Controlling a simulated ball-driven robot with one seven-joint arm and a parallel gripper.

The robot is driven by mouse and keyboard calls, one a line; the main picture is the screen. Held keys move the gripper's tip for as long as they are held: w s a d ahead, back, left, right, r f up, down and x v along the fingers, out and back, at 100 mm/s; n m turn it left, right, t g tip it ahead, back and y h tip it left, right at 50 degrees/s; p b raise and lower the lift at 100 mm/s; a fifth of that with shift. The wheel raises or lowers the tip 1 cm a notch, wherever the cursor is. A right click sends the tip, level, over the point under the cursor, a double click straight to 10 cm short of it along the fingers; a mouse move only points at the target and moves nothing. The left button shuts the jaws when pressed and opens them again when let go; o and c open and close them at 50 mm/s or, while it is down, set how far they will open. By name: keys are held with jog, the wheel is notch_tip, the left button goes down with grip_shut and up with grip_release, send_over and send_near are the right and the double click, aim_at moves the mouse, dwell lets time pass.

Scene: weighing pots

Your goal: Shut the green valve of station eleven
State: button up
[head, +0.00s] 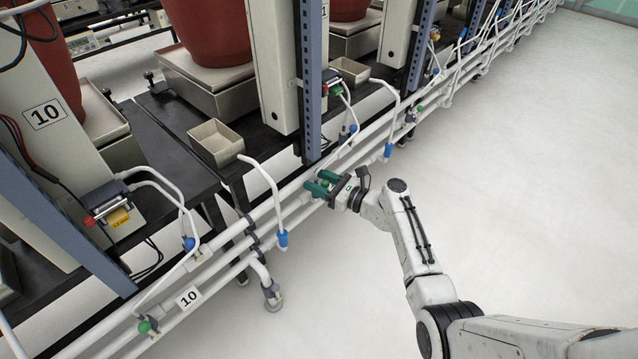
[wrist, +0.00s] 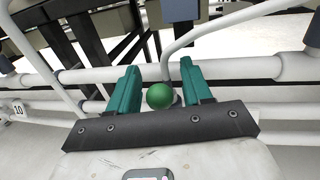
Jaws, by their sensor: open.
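A round green valve knob (wrist: 160,96) shows in the wrist view, on the pipework below a thin upright white tube. My gripper (wrist: 160,72) is open, with one teal finger on each side of the knob. Gaps show between knob and fingers, so I see no grip on it. In the head view my gripper (head: 318,184) is at the pipe rails beside a blue-grey post, and it hides the knob there. No label reading 11 is in view. Another green valve knob (head: 143,327) sits near the pipe label "10" (head: 188,297) at lower left.
White pipe rails (head: 218,240) run diagonally along the benches. A white tube with a blue end (head: 281,240) stands out left of my gripper, and a similar blue end (head: 388,150) is to the right. The blue-grey post (head: 309,80) rises behind. The floor (head: 530,180) at right is clear.

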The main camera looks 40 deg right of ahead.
grip_shut()
dwell(0.4)
